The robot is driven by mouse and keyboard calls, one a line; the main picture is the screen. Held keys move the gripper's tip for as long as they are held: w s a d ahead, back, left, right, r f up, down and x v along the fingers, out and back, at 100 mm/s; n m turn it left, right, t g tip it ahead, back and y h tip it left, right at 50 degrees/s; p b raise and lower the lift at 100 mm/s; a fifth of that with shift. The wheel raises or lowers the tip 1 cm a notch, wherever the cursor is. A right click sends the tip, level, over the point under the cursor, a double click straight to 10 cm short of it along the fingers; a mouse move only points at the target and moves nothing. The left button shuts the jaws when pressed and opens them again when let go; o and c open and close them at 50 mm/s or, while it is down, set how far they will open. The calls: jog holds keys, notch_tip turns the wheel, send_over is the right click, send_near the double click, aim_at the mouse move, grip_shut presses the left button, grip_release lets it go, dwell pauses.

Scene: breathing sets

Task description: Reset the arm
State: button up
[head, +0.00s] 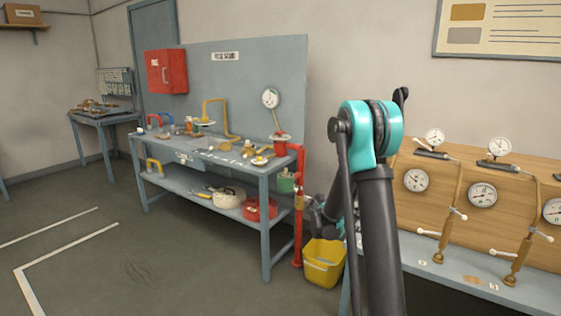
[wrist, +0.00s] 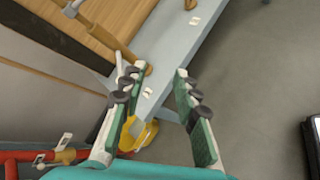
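My gripper (wrist: 157,118) shows in the wrist view with its two green-padded fingers spread apart and nothing between them. Below it, past the fingers, are the edge of the grey bench (wrist: 180,45) and a yellow bucket (wrist: 146,133). In the head view my arm, dark with teal joints, rises in front of the gauge bench and bends at the top. The gripper end is mostly hidden behind the arm there, low beside the yellow bucket (head: 323,262).
A wooden gauge board (head: 455,170) with several dials stands on the grey bench (head: 470,280) at right. A blue-grey workbench (head: 215,155) with a red standing pipe (head: 298,220) and many fittings is at centre left. A red box (head: 166,72) hangs above. Open floor (head: 140,260) lies at left.

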jog(key=s+a+m+y, duration=0.3)
jog(key=s+a+m, duration=0.1)
jog(key=s, duration=0.7)
jog(key=s+a+m+y, duration=0.4)
jog(key=s+a+m, duration=0.1)
jog(key=s, duration=0.6)
jog(key=s+a+f+m+y, duration=0.1)
jog(key=s+a+m+y, duration=0.2)
jog(key=s, duration=0.8)
jog(key=shift+s+a+m+y, duration=0.15)
jog(key=shift+a+m+y, duration=0.15)
jog(key=shift+a+m, duration=0.55)
jog(key=shift+d+f, duration=0.1)
jog(key=shift+d, duration=0.05)
